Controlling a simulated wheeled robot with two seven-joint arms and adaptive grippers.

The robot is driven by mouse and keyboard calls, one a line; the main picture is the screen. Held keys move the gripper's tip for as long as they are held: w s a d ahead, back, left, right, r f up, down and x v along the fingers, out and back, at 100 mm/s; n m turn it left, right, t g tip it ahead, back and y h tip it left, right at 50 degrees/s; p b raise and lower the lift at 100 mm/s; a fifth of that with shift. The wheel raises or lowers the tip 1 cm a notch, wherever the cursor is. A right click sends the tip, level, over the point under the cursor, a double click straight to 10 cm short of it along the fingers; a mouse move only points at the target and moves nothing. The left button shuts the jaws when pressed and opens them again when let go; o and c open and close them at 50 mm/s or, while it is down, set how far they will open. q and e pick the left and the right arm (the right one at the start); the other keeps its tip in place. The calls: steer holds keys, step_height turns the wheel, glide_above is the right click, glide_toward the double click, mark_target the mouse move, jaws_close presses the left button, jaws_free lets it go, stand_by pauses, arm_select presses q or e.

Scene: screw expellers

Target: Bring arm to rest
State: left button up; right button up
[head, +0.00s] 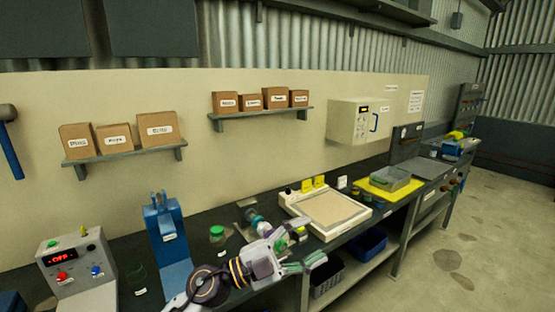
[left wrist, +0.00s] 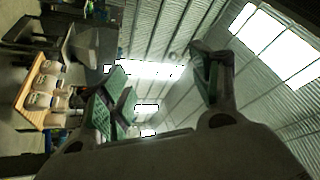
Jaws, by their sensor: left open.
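My left gripper (head: 304,263) reaches in from the bottom of the head view, over the front edge of the dark workbench (head: 120,240). Its green-padded fingers are spread apart with nothing between them. In the left wrist view the same gripper (left wrist: 165,95) shows its two fingers wide apart against the roof and skylights. The arm behind it hides part of the bench front. My right gripper is in neither view.
A sand-coloured tray (head: 328,210) lies behind the gripper. A green-lidded jar (head: 217,234), a blue press (head: 168,235) and a control box (head: 75,265) stand to the left. Bins (head: 327,275) sit on the lower shelf. The floor at right is clear.

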arm_select(q)
steer(key=w+a+f+n+t+y, duration=0.1)
steer(key=w+a+n+t+y, duration=0.3)
steer(key=a+n+t+y, duration=0.35)
steer(key=w+a+n+t+y, duration=0.45)
steer(key=a+n+t, duration=0.3)
steer(key=n, duration=0.25)
steer(key=s+a+f+n+g+y, duration=0.3)
steer(key=a+f+n+g+y, duration=0.5)
steer(key=f, duration=0.9)
steer(key=s+a+f+g, duration=0.3)
steer(key=s+f+g, duration=0.2)
steer(key=s+f, duration=0.45)
steer(key=s+a+f+g, duration=0.35)
steer(key=s+f, duration=0.35)
steer(key=s, duration=0.5)
step_height(320, 180, down, 33)
steer(key=s+m+g, duration=0.1)
steer(key=s+g, duration=0.1)
steer(key=s, duration=0.1)
steer(key=s+a+f, duration=0.2)
steer(key=s+f, duration=0.8)
steer(key=s, duration=0.1)
steer(key=s+a+f+g, duration=0.1)
steer(key=s+f, duration=0.9)
steer(key=s, duration=0.1)
steer(key=shift+a+y, duration=0.4)
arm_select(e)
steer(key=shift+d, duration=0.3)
